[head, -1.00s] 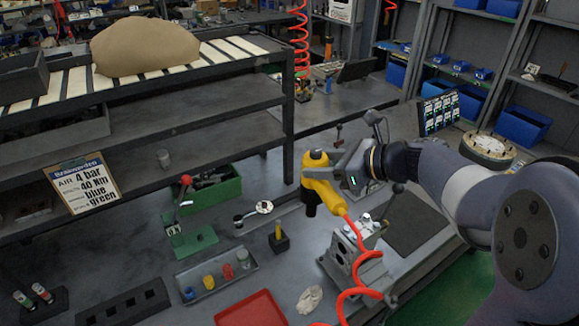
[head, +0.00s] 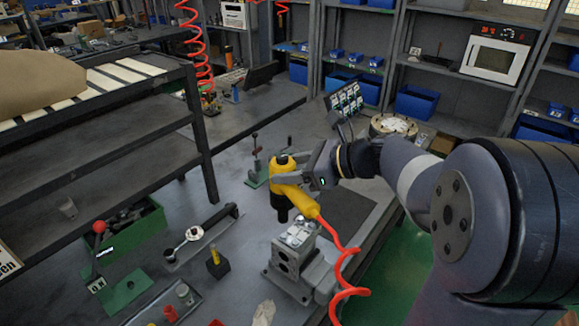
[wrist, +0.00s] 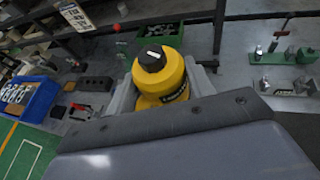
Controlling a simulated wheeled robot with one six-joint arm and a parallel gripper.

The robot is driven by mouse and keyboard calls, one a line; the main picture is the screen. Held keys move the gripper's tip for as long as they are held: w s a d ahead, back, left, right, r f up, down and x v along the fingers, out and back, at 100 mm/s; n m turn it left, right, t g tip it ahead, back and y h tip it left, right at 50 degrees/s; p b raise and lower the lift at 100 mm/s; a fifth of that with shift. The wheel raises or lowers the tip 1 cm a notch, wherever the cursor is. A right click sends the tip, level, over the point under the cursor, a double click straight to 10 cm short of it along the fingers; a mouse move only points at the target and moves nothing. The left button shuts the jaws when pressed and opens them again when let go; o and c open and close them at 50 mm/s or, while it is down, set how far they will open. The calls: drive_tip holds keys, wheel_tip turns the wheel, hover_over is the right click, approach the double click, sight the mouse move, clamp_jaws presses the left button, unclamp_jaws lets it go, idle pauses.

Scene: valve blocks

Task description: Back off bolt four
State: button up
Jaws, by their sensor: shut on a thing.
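My gripper (head: 296,178) is shut on a yellow pneumatic wrench (head: 283,188) with a black socket pointing down and a red coiled hose (head: 347,262) trailing from its handle. In the wrist view the yellow and black top of the wrench (wrist: 160,72) sits between the jaws. The grey valve block (head: 288,258) stands in a fixture on the bench, below and slightly right of the wrench. The socket is in the air, apart from the block. Bolts show on the block's top, but their numbers are too small to read.
Left of the block stand a small black holder with a yellow piece (head: 216,263), a torque wrench (head: 195,234) and a green stand with a red-knobbed lever (head: 100,238). A dark mat (head: 346,212) lies behind the block. Shelves with blue bins (head: 416,102) are at the back.

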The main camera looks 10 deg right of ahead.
drive_tip(key=shift+f+b, duration=1.6)
drive_tip(key=shift+f, duration=0.7)
drive_tip(key=shift+p, duration=0.4)
drive_tip(key=shift+f+b, duration=0.6)
drive_tip(key=shift+f, duration=0.3)
drive_tip(key=shift+r, duration=0.1)
idle(0.6)
drive_tip(key=shift+s+f, duration=0.1)
drive_tip(key=shift+f, duration=0.35)
idle(1.6)
